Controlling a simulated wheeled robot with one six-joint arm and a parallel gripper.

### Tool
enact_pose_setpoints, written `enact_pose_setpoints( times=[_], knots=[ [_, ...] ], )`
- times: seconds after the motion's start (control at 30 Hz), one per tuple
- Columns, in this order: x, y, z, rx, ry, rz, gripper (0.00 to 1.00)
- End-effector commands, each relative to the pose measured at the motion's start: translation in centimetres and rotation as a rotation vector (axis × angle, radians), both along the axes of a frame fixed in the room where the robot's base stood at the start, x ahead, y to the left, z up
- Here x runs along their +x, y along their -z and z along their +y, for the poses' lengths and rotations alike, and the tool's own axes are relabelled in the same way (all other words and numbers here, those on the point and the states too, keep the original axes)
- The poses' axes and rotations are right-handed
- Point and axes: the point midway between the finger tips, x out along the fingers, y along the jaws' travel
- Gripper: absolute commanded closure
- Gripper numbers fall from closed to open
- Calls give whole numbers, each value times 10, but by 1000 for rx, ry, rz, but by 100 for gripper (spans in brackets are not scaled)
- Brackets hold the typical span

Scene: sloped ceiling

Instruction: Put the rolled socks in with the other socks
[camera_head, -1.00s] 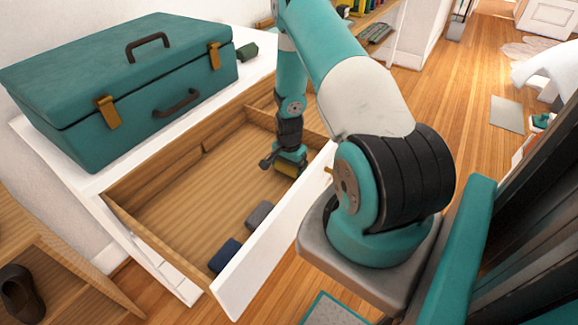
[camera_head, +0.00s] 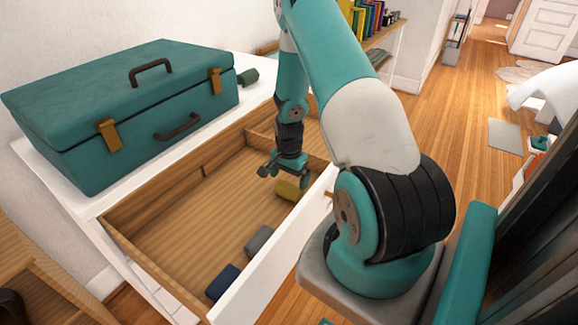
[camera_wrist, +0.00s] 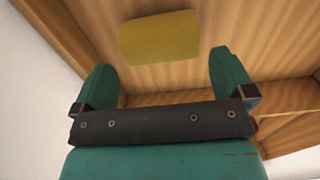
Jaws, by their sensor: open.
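A yellow sock roll (camera_head: 288,190) lies on the floor of the open wooden drawer (camera_head: 190,222), by the white drawer front. A grey sock roll (camera_head: 259,239) and a navy sock roll (camera_head: 223,281) lie along the same front, nearer to me. My gripper (camera_head: 284,178) is open and empty just above the yellow roll. In the wrist view the yellow roll (camera_wrist: 160,37) lies beyond the fingertips of my open gripper (camera_wrist: 161,66), with a visible gap.
A teal suitcase (camera_head: 125,112) stands on the white dresser top. A dark green roll-like object (camera_head: 248,77) lies beside it. Wooden dividers (camera_head: 262,140) cross the drawer's far part. The drawer's middle is bare.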

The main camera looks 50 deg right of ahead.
Motion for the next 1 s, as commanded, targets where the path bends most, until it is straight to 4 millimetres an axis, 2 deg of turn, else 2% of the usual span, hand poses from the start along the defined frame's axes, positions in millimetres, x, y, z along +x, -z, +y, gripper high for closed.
enact_pose_setpoints(
  times=[0.1,0.23,0.5,0.57,0.63,0.67,0.77,0.83,0.93,1.0],
  knots=[
    [1,-26,-1,-3,0,-4,0],
    [1,-46,0,-2,0,-3,0],
    [0,-61,1,0,-3,-1,0],
    [4,-66,6,3,-25,-7,0],
    [13,-82,22,10,-97,-23,0],
    [19,-92,34,17,-148,-36,0],
    [35,-139,92,46,-392,-86,0],
    [37,-178,146,74,-619,-129,0],
    [18,-230,225,116,-965,-190,0],
    [-8,-260,273,141,-1208,-233,0]
  ],
)
